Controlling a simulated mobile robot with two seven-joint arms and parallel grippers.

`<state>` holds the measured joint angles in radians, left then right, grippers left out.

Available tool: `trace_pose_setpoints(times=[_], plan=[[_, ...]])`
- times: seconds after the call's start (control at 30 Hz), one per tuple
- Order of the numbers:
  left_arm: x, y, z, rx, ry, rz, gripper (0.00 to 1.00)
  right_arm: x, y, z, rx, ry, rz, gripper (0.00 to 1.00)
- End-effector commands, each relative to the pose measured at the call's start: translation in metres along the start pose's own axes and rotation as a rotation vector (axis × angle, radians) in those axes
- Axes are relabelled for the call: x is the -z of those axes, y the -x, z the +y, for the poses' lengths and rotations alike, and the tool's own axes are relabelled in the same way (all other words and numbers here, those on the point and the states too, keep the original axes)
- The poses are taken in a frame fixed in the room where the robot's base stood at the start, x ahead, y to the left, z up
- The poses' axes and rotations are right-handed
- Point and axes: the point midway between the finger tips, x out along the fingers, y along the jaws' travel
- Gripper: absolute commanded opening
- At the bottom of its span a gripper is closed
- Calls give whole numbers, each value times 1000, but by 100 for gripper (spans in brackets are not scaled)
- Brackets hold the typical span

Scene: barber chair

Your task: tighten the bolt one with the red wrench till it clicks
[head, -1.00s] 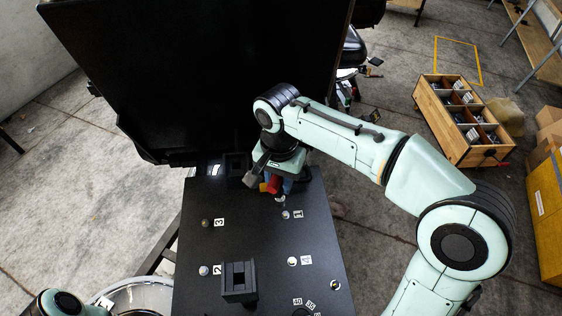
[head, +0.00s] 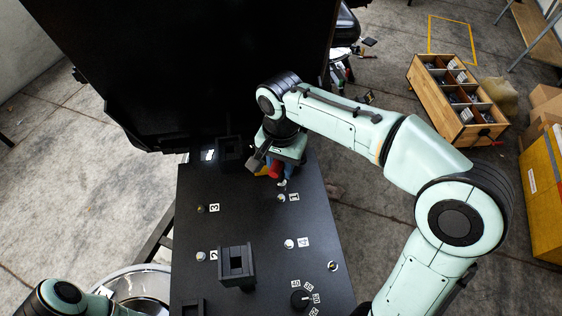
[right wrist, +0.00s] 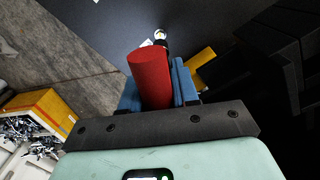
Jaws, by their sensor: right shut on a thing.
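My right gripper (head: 277,172) is shut on the red wrench (head: 275,170), low over the far part of the black board. In the right wrist view the wrench's red round handle (right wrist: 150,78) sits between the blue fingers. The wrench's head is mostly hidden, so I cannot tell whether it touches a bolt. Bolt one (head: 281,198) stands beside its label 1, just nearer than the gripper. A small bright piece shows between the gripper and this bolt. My left gripper is out of view; only part of the left arm shows at bottom left.
The black board (head: 240,215) carries bolts labelled 2, 3 and 4, black square holders (head: 236,264) and a numbered dial (head: 301,299). A large black panel (head: 190,60) rises behind it. A wooden compartment box (head: 462,95) stands on the floor at right.

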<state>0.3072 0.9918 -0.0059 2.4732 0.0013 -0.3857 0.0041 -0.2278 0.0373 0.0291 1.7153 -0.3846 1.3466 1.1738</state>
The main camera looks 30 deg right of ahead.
Motion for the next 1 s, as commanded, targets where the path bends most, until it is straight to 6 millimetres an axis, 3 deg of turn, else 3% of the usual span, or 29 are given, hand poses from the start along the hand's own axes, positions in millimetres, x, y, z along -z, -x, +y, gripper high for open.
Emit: trace_pose_setpoints(times=[0.63,1.0], plan=[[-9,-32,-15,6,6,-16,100,0,-47,0,-1,0,0,0],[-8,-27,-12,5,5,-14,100,0,-43,0,1,0,1,0]])
